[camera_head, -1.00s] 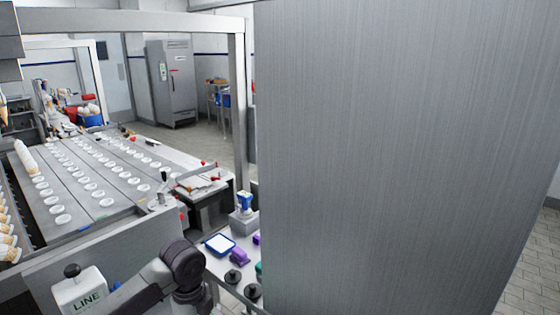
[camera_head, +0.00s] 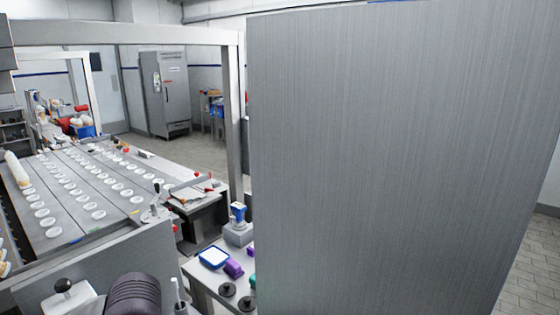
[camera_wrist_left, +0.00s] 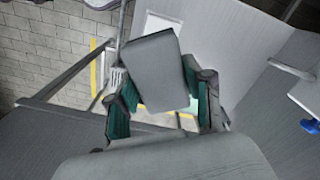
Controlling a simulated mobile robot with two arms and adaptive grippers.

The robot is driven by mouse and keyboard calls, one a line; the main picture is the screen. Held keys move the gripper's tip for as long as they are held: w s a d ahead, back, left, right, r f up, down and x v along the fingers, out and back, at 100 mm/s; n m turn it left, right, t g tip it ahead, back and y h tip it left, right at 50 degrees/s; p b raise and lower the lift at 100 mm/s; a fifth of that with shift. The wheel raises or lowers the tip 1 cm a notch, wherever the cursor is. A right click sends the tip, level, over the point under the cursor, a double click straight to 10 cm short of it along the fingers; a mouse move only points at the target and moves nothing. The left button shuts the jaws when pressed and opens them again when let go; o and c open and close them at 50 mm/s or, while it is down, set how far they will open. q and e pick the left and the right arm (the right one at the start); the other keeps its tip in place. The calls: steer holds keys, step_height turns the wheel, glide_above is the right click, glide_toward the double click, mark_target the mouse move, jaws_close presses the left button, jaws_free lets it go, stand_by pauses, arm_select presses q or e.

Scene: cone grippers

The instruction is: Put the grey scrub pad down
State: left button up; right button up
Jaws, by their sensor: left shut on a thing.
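The grey scrub pad (camera_wrist_left: 155,68) is a plain grey block in the left wrist view. It sits between the dark, green-lined fingers of my left gripper (camera_wrist_left: 161,103), which is shut on it. The pad looks held in the air and slightly tilted. My right gripper is in neither view.
A large brushed-metal panel (camera_head: 385,160) fills the right of the head view. Left of it, a small side table (camera_head: 202,277) holds a white-and-blue tray (camera_head: 214,257), purple blocks (camera_head: 233,268) and black knobs (camera_head: 228,289). A conveyor with white discs (camera_head: 75,190) lies further left.

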arm_select(q)
steer(key=shift+s+r+n, duration=0.1)
steer(key=shift+s+n, duration=0.35)
steer(key=shift+n, duration=0.05)
steer(key=shift+w, duration=0.1)
stand_by(0.5)
